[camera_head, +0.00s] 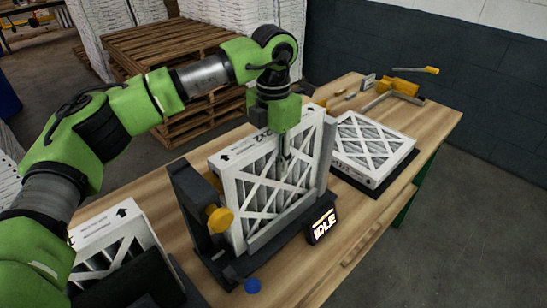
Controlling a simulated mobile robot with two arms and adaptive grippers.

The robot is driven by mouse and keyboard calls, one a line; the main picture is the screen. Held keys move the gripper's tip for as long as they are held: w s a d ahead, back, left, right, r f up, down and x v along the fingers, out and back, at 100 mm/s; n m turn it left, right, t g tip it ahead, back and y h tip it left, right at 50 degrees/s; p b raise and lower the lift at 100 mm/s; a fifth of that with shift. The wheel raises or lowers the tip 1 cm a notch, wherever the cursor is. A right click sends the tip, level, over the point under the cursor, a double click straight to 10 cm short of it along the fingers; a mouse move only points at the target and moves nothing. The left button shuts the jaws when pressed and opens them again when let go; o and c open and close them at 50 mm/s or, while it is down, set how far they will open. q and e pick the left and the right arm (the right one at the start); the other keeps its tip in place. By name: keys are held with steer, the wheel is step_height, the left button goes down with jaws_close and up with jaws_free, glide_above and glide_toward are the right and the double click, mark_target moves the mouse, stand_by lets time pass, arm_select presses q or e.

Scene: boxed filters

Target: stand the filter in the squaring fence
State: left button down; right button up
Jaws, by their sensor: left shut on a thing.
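A white-framed pleated filter (262,198) with a crossed lattice face stands upright in the middle of the bench. It is within the dark squaring fence (188,205), between its side walls and behind its low grey front rail. Whether its bottom edge rests fully on the base is hidden by the rail. My left gripper (286,148) comes down from above and is shut on the filter near its top edge. A yellow knob (220,219) is on the fence's left side. My right gripper is not in view.
Another filter (370,146) lies flat on a black base at the right. One more filter (105,245) stands tilted in a dark holder at the lower left. A yellow-handled tool (402,88) lies at the far end. Wooden pallets (165,50) stand behind the bench.

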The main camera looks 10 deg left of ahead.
mark_target(274, 137)
arm_select(q)
steer(key=shift+f+b, duration=0.3)
steer(key=shift+f, duration=0.05)
stand_by(0.4)
steer(key=c, duration=1.8)
jaws_free()
steer(key=shift+c, duration=0.2)
steer(key=shift+r, duration=0.1)
steer(key=shift+r+p, duration=2.05)
steer(key=shift+r, duration=1.4)
steer(key=o, duration=0.6)
